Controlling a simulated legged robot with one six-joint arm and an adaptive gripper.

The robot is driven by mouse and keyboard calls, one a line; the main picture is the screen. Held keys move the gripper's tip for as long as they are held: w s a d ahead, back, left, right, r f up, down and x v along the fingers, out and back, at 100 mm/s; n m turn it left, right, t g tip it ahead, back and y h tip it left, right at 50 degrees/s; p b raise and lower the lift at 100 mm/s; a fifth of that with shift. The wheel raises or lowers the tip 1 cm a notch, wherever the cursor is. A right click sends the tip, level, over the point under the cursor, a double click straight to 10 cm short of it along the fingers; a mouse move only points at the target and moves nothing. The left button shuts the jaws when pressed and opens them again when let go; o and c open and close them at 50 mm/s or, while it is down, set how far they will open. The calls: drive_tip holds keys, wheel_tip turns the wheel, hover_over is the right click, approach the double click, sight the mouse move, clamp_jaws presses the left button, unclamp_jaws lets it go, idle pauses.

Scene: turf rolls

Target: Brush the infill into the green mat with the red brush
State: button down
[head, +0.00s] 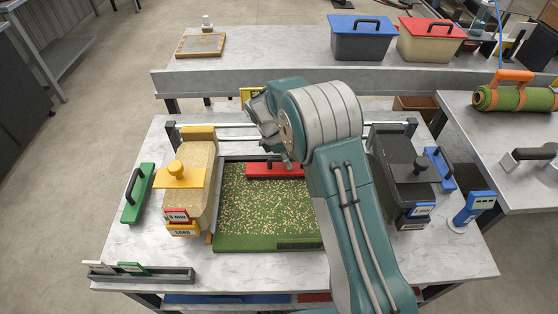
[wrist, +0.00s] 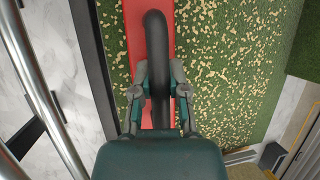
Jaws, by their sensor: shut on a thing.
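The red brush (head: 275,170) lies across the far edge of the green mat (head: 238,242), on top of it. In the wrist view the red brush (wrist: 136,42) shows its black arched handle between my fingers. My gripper (wrist: 160,92) is shut on that handle; in the head view my arm partly hides the grip. Pale infill (head: 265,205) lies scattered in grains over most of the mat. It also shows right of the brush in the wrist view (wrist: 225,65). My forearm covers the mat's right side in the head view.
A yellow sand hopper (head: 183,215) stands left of the mat, a dark hopper (head: 405,165) right of it. A green brush (head: 138,195) and a blue brush (head: 440,168) lie at the outer sides. A blue meter (head: 478,207) stands at the right edge. A card rack (head: 150,275) is front left.

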drive_tip(key=shift+d, duration=5.3)
drive_tip(key=shift+a, duration=0.1)
drive_tip(key=shift+a, duration=1.65)
drive_tip(key=shift+d, duration=0.1)
drive_tip(key=shift+d, duration=1.6)
drive_tip(key=shift+r, duration=0.1)
